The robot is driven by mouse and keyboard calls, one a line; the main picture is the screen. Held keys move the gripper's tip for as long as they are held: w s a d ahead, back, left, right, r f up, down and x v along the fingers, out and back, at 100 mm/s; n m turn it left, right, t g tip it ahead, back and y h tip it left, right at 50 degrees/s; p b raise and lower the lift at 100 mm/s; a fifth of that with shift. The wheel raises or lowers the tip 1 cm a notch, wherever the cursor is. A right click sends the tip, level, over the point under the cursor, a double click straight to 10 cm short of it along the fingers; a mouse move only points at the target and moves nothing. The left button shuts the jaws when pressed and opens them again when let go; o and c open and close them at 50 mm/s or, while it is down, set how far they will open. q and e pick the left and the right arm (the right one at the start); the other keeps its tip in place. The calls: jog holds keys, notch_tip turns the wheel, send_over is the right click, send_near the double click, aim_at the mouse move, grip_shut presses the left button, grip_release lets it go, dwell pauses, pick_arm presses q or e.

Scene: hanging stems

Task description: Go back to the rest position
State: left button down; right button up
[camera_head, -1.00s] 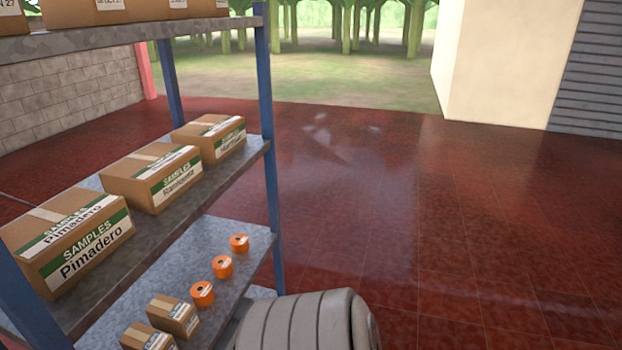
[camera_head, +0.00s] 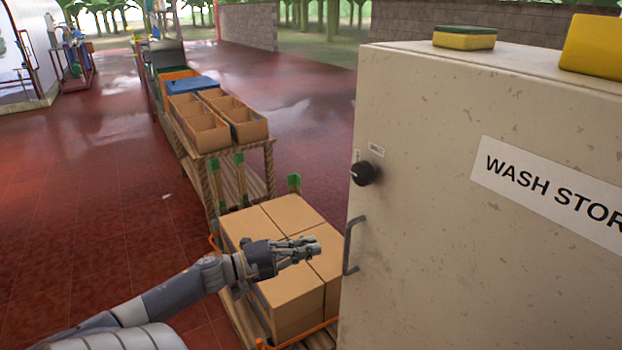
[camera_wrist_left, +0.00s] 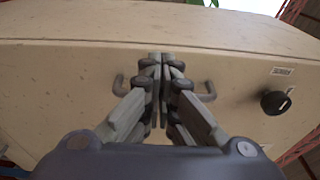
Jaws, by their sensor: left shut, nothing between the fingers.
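My left gripper (camera_head: 300,249) comes in from the left in the head view, over the stacked cardboard boxes and a little left of the wash store cabinet. Its fingers are together and empty. In the left wrist view the left gripper (camera_wrist_left: 160,70) points at the cabinet's front, with the cabinet handle (camera_wrist_left: 132,84) partly hidden behind the fingers. Whether the fingers touch the cabinet cannot be told there; in the head view they appear apart from it. My right gripper is in neither view.
The beige wash store cabinet (camera_head: 430,240) stands close at right, with a handle (camera_head: 350,246) and black knob (camera_head: 364,173). Cardboard boxes (camera_head: 262,222) sit on a pallet. A wooden table (camera_head: 268,155) holds open boxes behind. Red floor at left (camera_head: 90,200) is clear.

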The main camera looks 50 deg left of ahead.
pick_arm(q)
jog(key=v, duration=0.4)
jog(key=shift+f, duration=0.1)
jog(key=s+a+f+n+g+y+p, duration=0.1)
jog(key=s+f+n+g+y, duration=0.2)
jog(key=f, duration=0.7)
jog(key=s+a+f+n+y, duration=0.15)
jog(key=s+f+n, duration=0.35)
jog(key=f, duration=0.6)
jog(key=s+f+n+g+y+p, duration=0.15)
jog(key=f+n+y, duration=0.3)
jog(key=f, duration=0.55)
jog(key=s+d+f+n+g, duration=0.5)
jog(key=s+d+f, duration=0.5)
jog(key=f, duration=0.4)
jog(key=s+d+f+n+g+h, duration=0.1)
jog(key=s+d+f+g, duration=0.2)
jog(key=s+d, duration=0.5)
jog(key=s+d+f+n+g+h+p, duration=0.1)
jog(key=s+d+f+g, duration=0.2)
jog(key=s+d+f, duration=0.3)
jog(key=s+d, duration=0.2)
jog(key=d, duration=0.1)
jog(key=shift+s+d+h, duration=0.2)
jog(key=shift+d+h, duration=0.2)
jog(key=shift+g, duration=0.25)
